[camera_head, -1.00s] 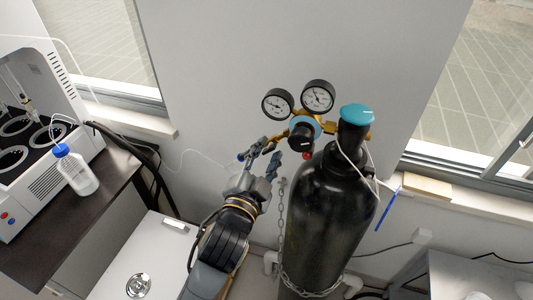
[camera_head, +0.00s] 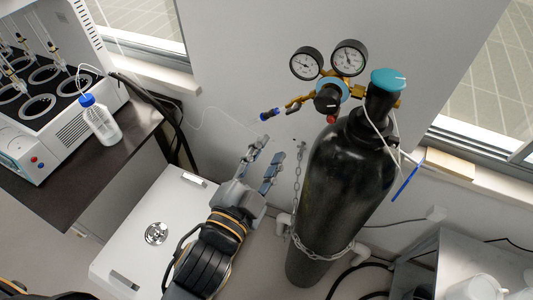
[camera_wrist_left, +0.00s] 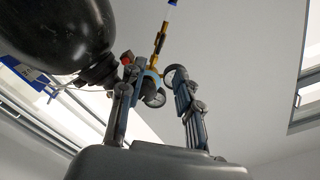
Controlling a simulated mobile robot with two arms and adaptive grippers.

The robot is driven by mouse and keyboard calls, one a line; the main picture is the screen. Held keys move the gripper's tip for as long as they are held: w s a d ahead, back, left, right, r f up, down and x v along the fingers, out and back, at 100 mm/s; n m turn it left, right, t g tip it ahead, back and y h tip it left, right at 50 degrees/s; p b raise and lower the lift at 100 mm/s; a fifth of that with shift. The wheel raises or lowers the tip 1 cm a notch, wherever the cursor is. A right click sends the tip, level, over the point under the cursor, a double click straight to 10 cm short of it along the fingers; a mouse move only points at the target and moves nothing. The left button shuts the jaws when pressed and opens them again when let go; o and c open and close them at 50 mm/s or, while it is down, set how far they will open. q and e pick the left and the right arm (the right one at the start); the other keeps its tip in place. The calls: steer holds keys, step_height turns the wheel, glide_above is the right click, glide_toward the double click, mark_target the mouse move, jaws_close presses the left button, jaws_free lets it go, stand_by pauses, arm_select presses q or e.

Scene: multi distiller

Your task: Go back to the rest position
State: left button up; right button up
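My left gripper (camera_head: 265,163) is open and empty in the head view, below and left of the regulator and to the left of the cylinder. It also shows in the left wrist view (camera_wrist_left: 155,100), with its two fingers apart and nothing between them. The black gas cylinder (camera_head: 338,195) stands upright, held by a chain. The regulator shows beyond the fingers in the left wrist view (camera_wrist_left: 151,87). My right gripper is not seen.
A dark bench (camera_head: 75,170) at the left holds the white multi distiller (camera_head: 75,132) and a blue-capped bottle (camera_head: 102,122). A white cabinet (camera_head: 135,225) stands below my left arm. A grey table (camera_head: 460,255) is at the lower right. Windows flank the wall.

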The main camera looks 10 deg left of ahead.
arm_select(q)
steer(key=shift+f, duration=0.1)
stand_by(0.4)
